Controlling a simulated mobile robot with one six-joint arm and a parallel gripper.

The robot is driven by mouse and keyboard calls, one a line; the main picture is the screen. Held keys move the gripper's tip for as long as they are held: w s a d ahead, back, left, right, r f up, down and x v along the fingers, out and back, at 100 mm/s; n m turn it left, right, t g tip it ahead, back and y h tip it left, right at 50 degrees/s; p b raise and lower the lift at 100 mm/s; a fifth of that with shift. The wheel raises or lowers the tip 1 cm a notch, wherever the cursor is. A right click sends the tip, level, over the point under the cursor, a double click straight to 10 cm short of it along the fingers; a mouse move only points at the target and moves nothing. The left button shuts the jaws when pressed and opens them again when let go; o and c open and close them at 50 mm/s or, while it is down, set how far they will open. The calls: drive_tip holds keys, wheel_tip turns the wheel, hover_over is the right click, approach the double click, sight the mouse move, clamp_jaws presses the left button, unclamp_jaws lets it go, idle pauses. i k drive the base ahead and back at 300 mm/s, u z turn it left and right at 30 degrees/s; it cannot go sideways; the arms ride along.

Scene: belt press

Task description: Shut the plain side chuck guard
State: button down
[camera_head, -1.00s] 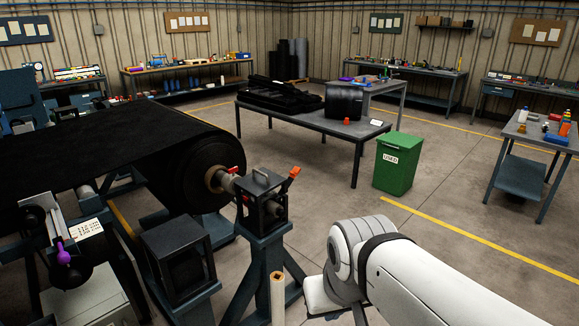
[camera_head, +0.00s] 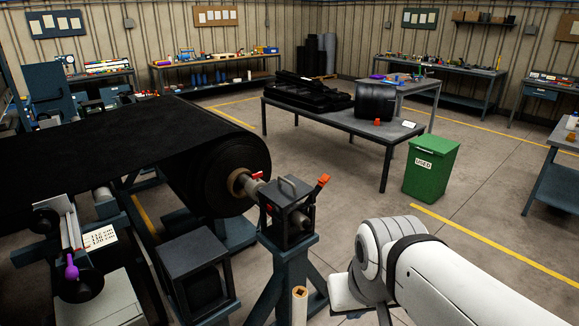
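My white arm crosses the lower right, right of the stand. My gripper is not in view.
The large black roll (camera_head: 232,180) and its belt fill the left. A dark box frame (camera_head: 193,268) and a pale upright post (camera_head: 299,305) stand in front. A green bin (camera_head: 430,170) and a table (camera_head: 340,118) stand behind.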

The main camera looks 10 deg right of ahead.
sight(288, 190)
drive_tip(key=i, duration=1.25)
drive_tip(key=z, duration=0.05)
